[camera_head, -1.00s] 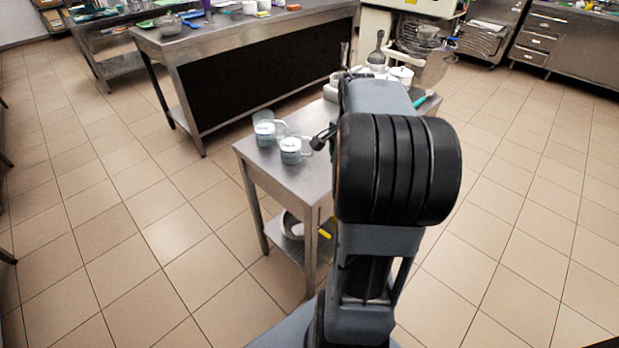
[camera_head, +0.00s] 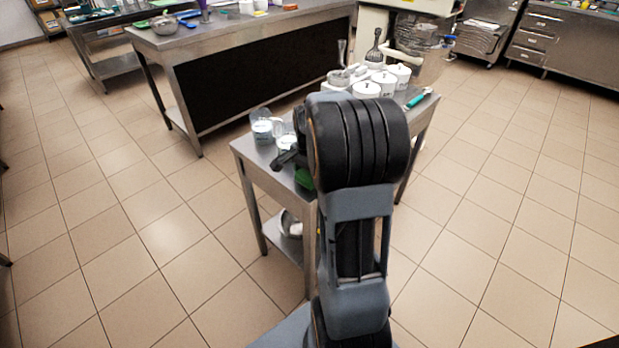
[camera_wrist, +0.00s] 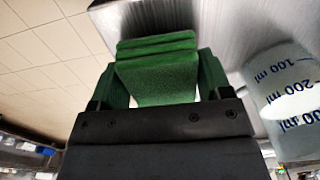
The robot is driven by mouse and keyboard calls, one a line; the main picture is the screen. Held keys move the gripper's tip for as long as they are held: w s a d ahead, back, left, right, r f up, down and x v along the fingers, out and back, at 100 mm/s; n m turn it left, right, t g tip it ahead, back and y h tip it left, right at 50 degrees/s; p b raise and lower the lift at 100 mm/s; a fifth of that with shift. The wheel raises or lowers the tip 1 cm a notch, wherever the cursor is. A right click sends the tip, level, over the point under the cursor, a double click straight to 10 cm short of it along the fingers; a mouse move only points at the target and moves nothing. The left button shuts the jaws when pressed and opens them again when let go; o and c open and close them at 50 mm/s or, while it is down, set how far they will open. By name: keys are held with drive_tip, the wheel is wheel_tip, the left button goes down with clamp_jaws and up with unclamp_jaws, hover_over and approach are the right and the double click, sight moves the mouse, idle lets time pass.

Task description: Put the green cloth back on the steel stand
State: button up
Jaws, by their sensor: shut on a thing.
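The green cloth (camera_wrist: 158,72) is folded in layers and sits between the fingers of my gripper (camera_wrist: 160,85) in the wrist view. My gripper is shut on it. In the head view a bit of the green cloth (camera_head: 304,179) shows beside my arm, over the near part of the steel stand (camera_head: 262,168). The stand's steel top (camera_wrist: 190,25) lies close beyond the cloth in the wrist view. I cannot tell whether the cloth touches it. My arm hides most of the gripper and part of the stand's top in the head view.
Two measuring jugs stand on the stand's left side; one jug (camera_wrist: 285,95) is close right of my gripper. White lidded jars (camera_head: 367,90) and a teal-handled tool (camera_head: 418,98) are at the far end. A long steel table (camera_head: 225,45) stands behind. Tiled floor is clear left and right.

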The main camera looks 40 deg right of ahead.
drive_tip(key=shift+f, duration=0.65)
drive_tip(key=shift+f, duration=0.25)
drive_tip(key=o, duration=0.9)
drive_tip(key=shift+r, duration=0.1)
